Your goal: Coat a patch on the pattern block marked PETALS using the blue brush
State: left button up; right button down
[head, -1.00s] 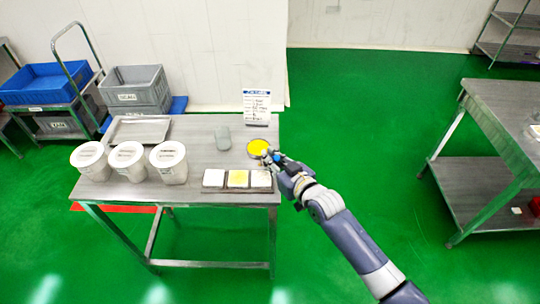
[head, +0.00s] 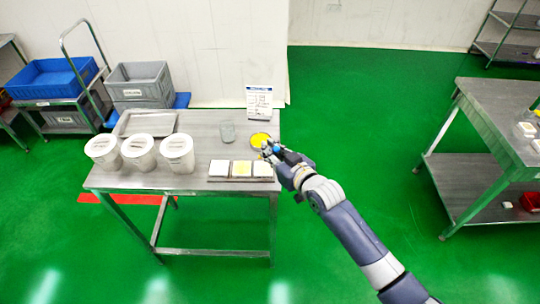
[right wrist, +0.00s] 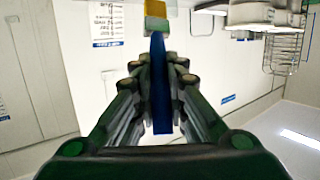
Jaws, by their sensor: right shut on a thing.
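My right gripper (head: 270,150) is at the table's right edge, beside a round dish of yellow (head: 259,138). It is shut on the blue brush; the brush's blue handle (right wrist: 160,90) stands between the fingers in the right wrist view. The brush's far end there is yellow and grey-green (right wrist: 156,16). Whether it touches the dish cannot be told. Three pattern blocks sit in a row at the table's front right: a white one (head: 219,167), a yellowish middle one (head: 241,169) and a white one (head: 263,170). Their markings are too small to read. My left gripper is out of view.
Another table (head: 490,95) stands at right. Green floor lies between.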

notch_tip(320, 180, up, 3)
jog(key=shift+s+r+p, duration=0.1)
jog(key=shift+r+p, duration=0.05)
jog(key=shift+p, duration=0.75)
jog(key=shift+r+p, duration=0.35)
jog(key=shift+r, duration=0.05)
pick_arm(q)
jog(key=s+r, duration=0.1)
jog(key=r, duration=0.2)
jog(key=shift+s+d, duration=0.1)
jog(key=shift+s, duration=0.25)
pick_arm(e)
jog(key=w+a+r+b, duration=0.1)
jog(key=w+r+b, duration=0.1)
jog(key=w, duration=0.3)
notch_tip(320, 180, down, 4)
jog(key=b, duration=0.4)
jog(key=shift+s+f+b, duration=0.15)
jog(key=shift+f+b, duration=0.1)
jog(key=shift+b, duration=0.1)
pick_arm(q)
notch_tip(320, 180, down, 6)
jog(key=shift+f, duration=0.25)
pick_arm(e)
jog(key=shift+r, duration=0.1)
jog(key=shift+s, duration=0.1)
